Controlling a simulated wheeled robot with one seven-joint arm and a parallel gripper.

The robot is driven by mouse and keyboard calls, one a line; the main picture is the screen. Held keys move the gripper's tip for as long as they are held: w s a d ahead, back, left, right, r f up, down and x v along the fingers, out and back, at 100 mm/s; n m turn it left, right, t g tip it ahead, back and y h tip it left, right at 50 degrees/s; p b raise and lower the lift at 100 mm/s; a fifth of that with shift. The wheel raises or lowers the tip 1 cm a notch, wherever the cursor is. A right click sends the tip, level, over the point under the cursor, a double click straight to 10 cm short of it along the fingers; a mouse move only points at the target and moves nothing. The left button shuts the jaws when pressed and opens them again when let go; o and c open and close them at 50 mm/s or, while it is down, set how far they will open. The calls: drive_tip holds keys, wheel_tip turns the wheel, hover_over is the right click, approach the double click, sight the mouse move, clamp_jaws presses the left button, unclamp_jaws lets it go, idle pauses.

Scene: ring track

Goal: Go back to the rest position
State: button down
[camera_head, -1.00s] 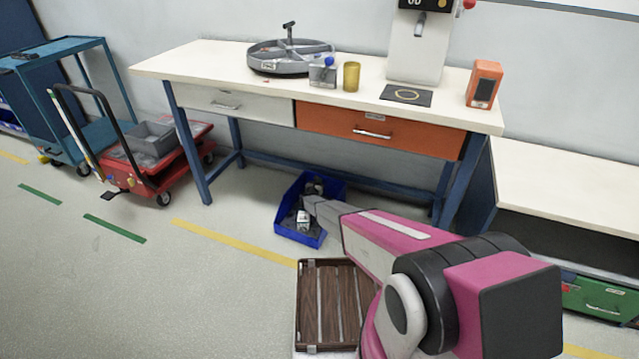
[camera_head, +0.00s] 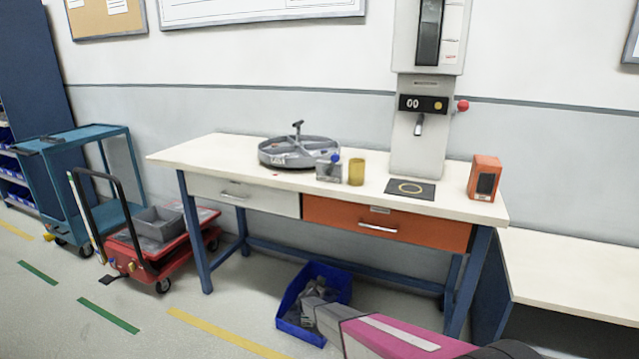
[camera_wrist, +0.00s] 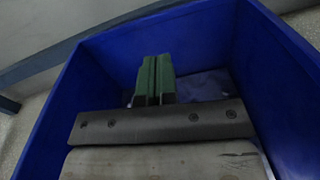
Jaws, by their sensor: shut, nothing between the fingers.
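My gripper (camera_wrist: 155,72) shows in the wrist view with its two green fingers pressed together and nothing between them. It points down into a blue bin (camera_wrist: 287,90), whose walls stand on both sides and beyond the fingers. In the head view the blue bin (camera_head: 299,332) is on the floor under the front of the workbench. The grey end of my arm reaches over it from the lower right. The fingers cannot be made out there, and grey shapes inside the bin are hard to tell apart.
The workbench (camera_head: 190,152) stands behind, with a round divided tray (camera_head: 290,158), a yellow cup (camera_head: 356,172) and an orange box (camera_head: 484,178) on top. A red cart (camera_head: 190,230) stands left. A lower table (camera_head: 575,265) is at right. Floor at front left is clear.

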drive_tip(key=s+d+r+m+g+h, duration=0.2)
drive_tip(key=s+d+r+m+g, duration=0.9)
drive_tip(key=s+d+r+m, duration=0.9)
drive_tip(key=s+r+m+g+y, duration=0.1)
drive_tip(key=s+r+m+y, duration=0.2)
drive_tip(key=s+r, duration=0.3)
drive_tip(key=s+a+r+m+g+y, duration=0.1)
drive_tip(key=s+r+m+g+y, duration=0.1)
drive_tip(key=s+r, duration=0.5)
drive_tip(key=s+a+r+m+g+y, duration=0.1)
drive_tip(key=s+r+m+y, duration=0.3)
drive_tip(key=s, duration=1.2)
wheel_tip(320, 180, up, 2)
drive_tip(key=shift+a+r+y, duration=0.2)
drive_tip(key=shift+a+y, duration=0.05)
drive_tip(key=shift+y, duration=0.55)
